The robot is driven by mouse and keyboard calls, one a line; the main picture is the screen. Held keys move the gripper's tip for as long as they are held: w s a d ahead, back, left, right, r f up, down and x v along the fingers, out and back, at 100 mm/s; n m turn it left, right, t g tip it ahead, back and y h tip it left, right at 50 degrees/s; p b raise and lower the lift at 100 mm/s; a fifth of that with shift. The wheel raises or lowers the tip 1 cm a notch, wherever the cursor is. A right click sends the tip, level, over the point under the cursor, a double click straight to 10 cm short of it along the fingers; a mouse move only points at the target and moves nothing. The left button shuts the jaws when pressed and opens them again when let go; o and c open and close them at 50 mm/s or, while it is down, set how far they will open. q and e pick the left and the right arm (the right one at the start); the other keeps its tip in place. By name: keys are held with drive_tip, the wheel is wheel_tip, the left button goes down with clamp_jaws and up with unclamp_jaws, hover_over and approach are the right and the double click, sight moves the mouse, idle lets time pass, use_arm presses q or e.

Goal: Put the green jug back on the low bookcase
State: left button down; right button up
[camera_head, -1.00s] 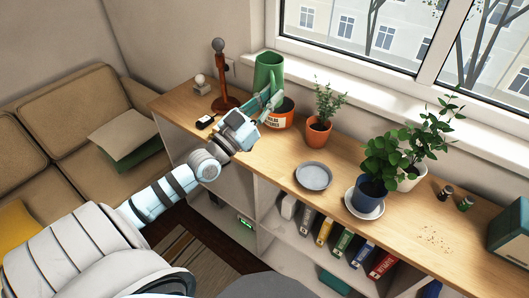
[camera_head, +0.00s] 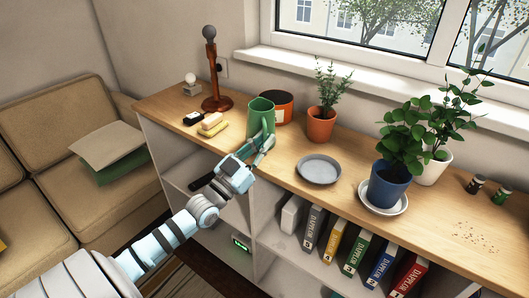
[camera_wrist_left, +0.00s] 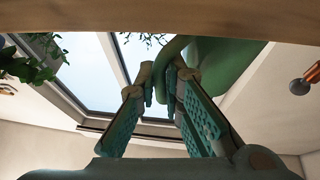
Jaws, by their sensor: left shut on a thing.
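The green jug (camera_head: 259,119) is upright over the front part of the low bookcase's wooden top (camera_head: 345,140), just left of and in front of an orange pot. My left gripper (camera_head: 264,145) is shut on the jug's handle, on the side facing me. In the left wrist view the fingers (camera_wrist_left: 162,82) close on the green handle, with the jug body (camera_wrist_left: 222,62) beside them. The gripper hides part of the jug's lower side, and I cannot tell whether its base touches the top. My right gripper is in neither view.
The orange pot (camera_head: 284,106) and a potted herb (camera_head: 321,124) stand right of the jug. A grey plate (camera_head: 319,170) lies to the front right. A yellow sponge-like block (camera_head: 211,123), a small black object (camera_head: 195,118) and a red-brown lamp (camera_head: 214,80) are left.

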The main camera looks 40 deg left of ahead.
use_arm(q)
drive_tip(key=shift+r, duration=0.15)
drive_tip(key=c, duration=1.7)
unclamp_jaws()
